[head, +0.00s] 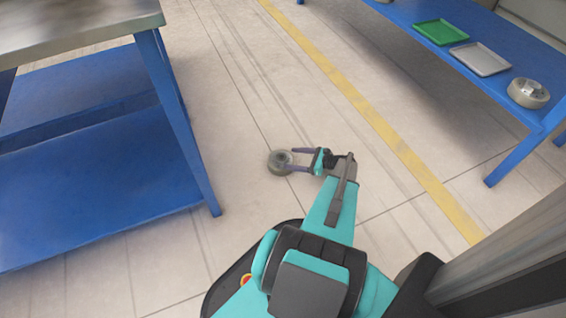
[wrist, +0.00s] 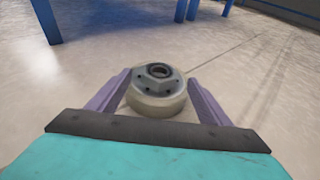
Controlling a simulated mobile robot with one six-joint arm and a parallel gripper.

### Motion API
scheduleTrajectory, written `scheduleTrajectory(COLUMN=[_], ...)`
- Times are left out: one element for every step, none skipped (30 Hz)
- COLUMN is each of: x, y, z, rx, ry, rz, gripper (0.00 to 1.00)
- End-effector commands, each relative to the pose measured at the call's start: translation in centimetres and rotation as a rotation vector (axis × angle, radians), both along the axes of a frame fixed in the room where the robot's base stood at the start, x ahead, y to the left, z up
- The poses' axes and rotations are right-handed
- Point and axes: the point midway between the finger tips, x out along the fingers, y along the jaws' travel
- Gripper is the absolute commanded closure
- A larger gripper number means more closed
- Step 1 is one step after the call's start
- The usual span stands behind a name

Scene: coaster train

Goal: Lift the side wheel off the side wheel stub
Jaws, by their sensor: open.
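A round wheel with a pale rim and a darker grey hub (head: 281,162) is at the fingertips of my gripper (head: 291,160) in the head view. In the wrist view the wheel (wrist: 157,102) lies between the two purple fingers of my gripper (wrist: 159,84), its bolted hub facing up. The fingers are open, one on each side of the wheel. I cannot tell whether they touch it. No stub can be made out; anything beneath the wheel is hidden, and its height above the floor is unclear.
A blue-legged table with a grey top (head: 75,30) and a lower blue shelf (head: 90,195) stands at the left. A blue table (head: 470,75) at the right holds a green tray (head: 440,32), a grey tray (head: 480,59) and a pale ring-shaped object (head: 528,93). The floor between is clear.

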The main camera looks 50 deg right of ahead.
Motion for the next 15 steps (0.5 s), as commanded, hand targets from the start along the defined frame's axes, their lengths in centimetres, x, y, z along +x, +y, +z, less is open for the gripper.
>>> scheduleTrajectory(x=[0.3, 0.5, 0.8, 1.1, 1.3, 1.7, 1.9, 2.1, 2.6, 2.9, 3.2, 3.5, 3.6, 3.7, 3.8], y=[0.2, 0.3, 0.5, 0.6, 0.8, 1.0, 1.1, 1.2, 1.4, 1.5, 1.6, 1.7, 1.8, 1.8, 1.9], z=[-0.4, -0.5, -0.6, -0.7, -0.9, -1.0, -1.1, -1.2, -1.3, -1.4, -1.5, -1.5, -1.5, -1.6, -1.6], rx=[0.000, 0.000, 0.000, 0.000, 0.000, 0.000, 0.000, 0.000, 0.001, 0.000, 0.000, 0.000, 0.000, 0.000, 0.000], ry=[0.000, 0.000, 0.000, 0.000, 0.001, 0.001, 0.001, 0.001, 0.000, 0.000, 0.000, 0.000, 0.000, 0.000, 0.000], rz=[0.001, 0.001, 0.001, 0.000, 0.001, 0.001, 0.001, 0.001, 0.002, 0.001, 0.001, 0.001, 0.000, 0.000, -0.001], gripper=[0.28, 0.28, 0.28, 0.28, 0.28, 0.28, 0.28, 0.28, 0.28, 0.28, 0.28, 0.28, 0.28, 0.28, 0.28])
